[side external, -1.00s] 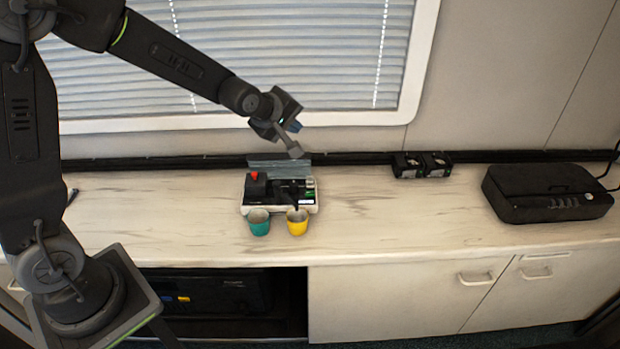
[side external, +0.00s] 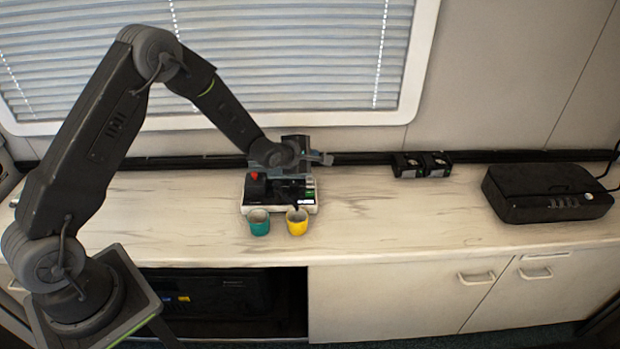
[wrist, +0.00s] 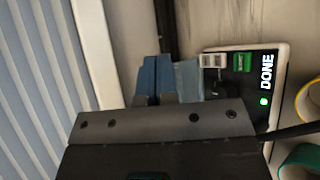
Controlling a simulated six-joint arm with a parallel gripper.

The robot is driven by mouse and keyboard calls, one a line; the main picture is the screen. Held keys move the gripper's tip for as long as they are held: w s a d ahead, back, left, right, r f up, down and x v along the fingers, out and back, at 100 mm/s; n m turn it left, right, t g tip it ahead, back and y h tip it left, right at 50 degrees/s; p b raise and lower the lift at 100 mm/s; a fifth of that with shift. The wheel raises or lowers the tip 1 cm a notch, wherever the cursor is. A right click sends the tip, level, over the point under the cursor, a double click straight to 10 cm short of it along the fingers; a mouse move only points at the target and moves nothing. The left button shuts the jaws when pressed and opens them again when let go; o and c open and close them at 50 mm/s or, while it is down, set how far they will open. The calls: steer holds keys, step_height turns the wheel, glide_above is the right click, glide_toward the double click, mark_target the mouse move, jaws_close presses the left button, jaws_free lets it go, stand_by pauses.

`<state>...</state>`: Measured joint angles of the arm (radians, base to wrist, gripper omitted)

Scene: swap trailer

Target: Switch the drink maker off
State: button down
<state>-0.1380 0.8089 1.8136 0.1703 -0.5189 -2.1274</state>
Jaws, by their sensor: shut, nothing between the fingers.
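The drink maker (side external: 250,208) stands on the counter, with a red part on its left, a dark top and a blue-grey part at its back. In the wrist view its panel (wrist: 266,90) reads DONE beside a lit green dot. A pale button-like part (wrist: 213,60) and a green one (wrist: 242,62) sit at its edge. A teal cup (side external: 259,222) and a yellow cup (side external: 297,222) stand at its front. My gripper (side external: 322,158) is shut and empty, above the machine's back right. Its blue fingertips (wrist: 154,70) look close beside the blue-grey part; contact is unclear.
The window blind (side external: 290,60) and wall are close behind the machine. Two small black units (side external: 421,165) stand at the back, right of the machine. A black box (side external: 548,192) is farther right. The counter (side external: 400,215) between is clear.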

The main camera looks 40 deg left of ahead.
mark_target(311, 183)
steer(key=shift+f, duration=0.1)
steer(key=shift+w+a+f, duration=0.35)
steer(key=shift+f, duration=1)
steer(key=shift+w+a+f, duration=0.35)
steer(key=shift+f, duration=1)
steer(key=shift+w+a+f, duration=0.35)
steer(key=shift+f, duration=1)
steer(key=shift+f, duration=0.1)
